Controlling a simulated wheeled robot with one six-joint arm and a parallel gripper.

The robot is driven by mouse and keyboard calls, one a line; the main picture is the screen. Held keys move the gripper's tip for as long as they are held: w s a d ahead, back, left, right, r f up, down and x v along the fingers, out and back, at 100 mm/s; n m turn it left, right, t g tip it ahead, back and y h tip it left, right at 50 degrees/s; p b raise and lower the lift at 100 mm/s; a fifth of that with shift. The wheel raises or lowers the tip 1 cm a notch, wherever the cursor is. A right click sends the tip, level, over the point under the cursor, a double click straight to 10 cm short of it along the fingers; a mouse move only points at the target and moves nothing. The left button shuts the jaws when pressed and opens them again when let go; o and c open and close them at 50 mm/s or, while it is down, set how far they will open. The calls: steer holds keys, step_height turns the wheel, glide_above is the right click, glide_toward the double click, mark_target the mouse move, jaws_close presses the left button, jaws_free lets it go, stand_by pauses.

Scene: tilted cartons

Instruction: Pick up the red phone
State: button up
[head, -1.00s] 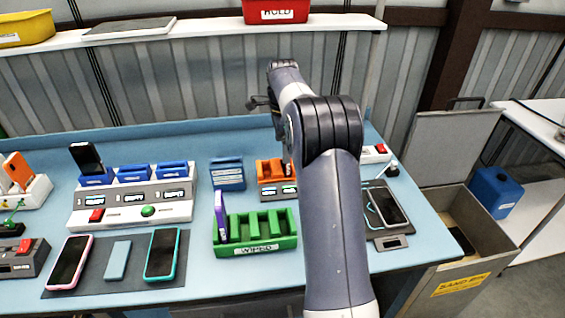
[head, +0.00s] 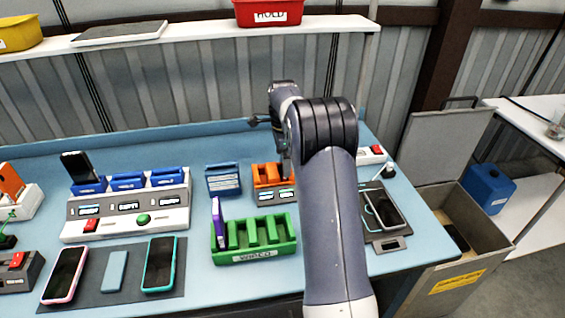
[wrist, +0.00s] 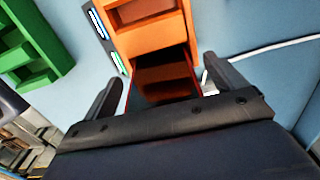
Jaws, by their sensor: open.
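The red phone (wrist: 164,74) shows in the wrist view as a dark, glossy slab with thin red edges, standing in the orange rack (wrist: 150,36). My gripper (wrist: 163,71) is open, with one finger on each side of the phone. I cannot tell whether either finger touches it. The phone's lower part in the wrist view is hidden behind the gripper body. In the head view the orange rack (head: 267,174) stands at the back of the blue table, partly covered by my arm, and the red phone cannot be made out there.
A green rack (head: 255,250) holding a purple phone (head: 218,222) stands in front of the orange rack. A blue block (head: 222,180) is to its left. A phone (head: 384,208) lies on a pad at right. A white cable (wrist: 265,47) runs beside my gripper.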

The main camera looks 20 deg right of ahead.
steer(key=shift+c, duration=0.2)
steer(key=c, duration=0.9)
steer(key=shift+c, duration=0.2)
